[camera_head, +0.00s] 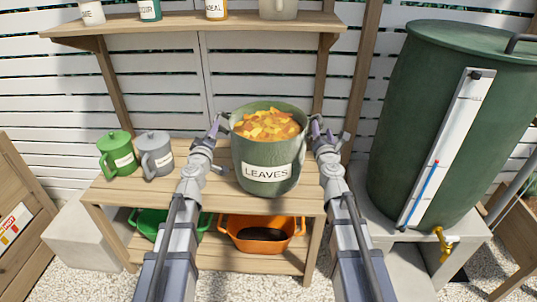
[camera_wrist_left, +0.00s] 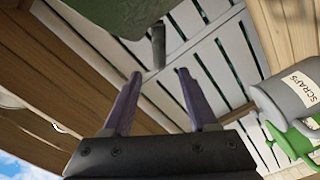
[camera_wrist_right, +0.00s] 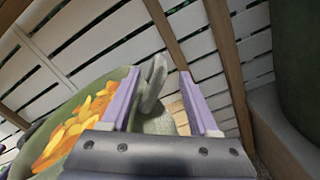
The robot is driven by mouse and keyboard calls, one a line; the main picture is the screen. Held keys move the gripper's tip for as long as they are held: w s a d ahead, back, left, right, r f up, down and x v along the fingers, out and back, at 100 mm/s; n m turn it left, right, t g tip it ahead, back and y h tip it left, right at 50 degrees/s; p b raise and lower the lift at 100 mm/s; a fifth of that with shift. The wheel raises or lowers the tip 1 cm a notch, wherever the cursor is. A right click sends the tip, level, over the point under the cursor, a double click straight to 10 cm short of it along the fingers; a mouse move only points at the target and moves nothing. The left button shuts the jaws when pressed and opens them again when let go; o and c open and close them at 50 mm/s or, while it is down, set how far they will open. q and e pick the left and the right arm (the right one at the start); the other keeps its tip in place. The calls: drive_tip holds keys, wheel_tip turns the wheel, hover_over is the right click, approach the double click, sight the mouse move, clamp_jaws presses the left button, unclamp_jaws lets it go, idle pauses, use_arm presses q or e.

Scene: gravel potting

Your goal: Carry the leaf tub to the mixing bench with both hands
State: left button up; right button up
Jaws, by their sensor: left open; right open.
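The green leaf tub (camera_head: 268,155), labelled LEAVES and full of orange and yellow leaves, stands upright on the wooden bench (camera_head: 120,190). Whether this is the mixing bench, I cannot tell. My left gripper (camera_head: 217,124) is open at the tub's left side. In the left wrist view, the tub's handle (camera_wrist_left: 158,45) lies just beyond the gap between its fingertips (camera_wrist_left: 160,73). My right gripper (camera_head: 317,127) is open at the tub's right side. In the right wrist view, the other handle (camera_wrist_right: 153,88) shows between its fingers (camera_wrist_right: 160,73); contact is unclear.
A green jug (camera_head: 116,155) and a grey jug (camera_head: 155,155) stand left of the tub. An orange crate (camera_head: 262,224) and a green crate (camera_head: 150,222) sit on the lower shelf. A large green barrel (camera_head: 430,110) stands right. A wall shelf (camera_head: 190,22) holds containers above.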

sight(216, 117)
use_arm(q)
drive_tip(key=w, duration=0.7)
drive_tip(key=shift+w+d, duration=0.3)
drive_tip(key=shift+w, duration=0.1)
use_arm(e)
drive_tip(key=w, duration=0.7)
drive_tip(key=shift+w+d, duration=0.25)
drive_tip(key=shift+w, duration=0.15)
use_arm(q)
drive_tip(key=shift+c, duration=0.2)
use_arm(e)
drive_tip(key=shift+c, duration=0.2)
use_arm(q)
clamp_jaws()
use_arm(e)
clamp_jaws()
drive_tip(key=shift+s, duration=0.1)
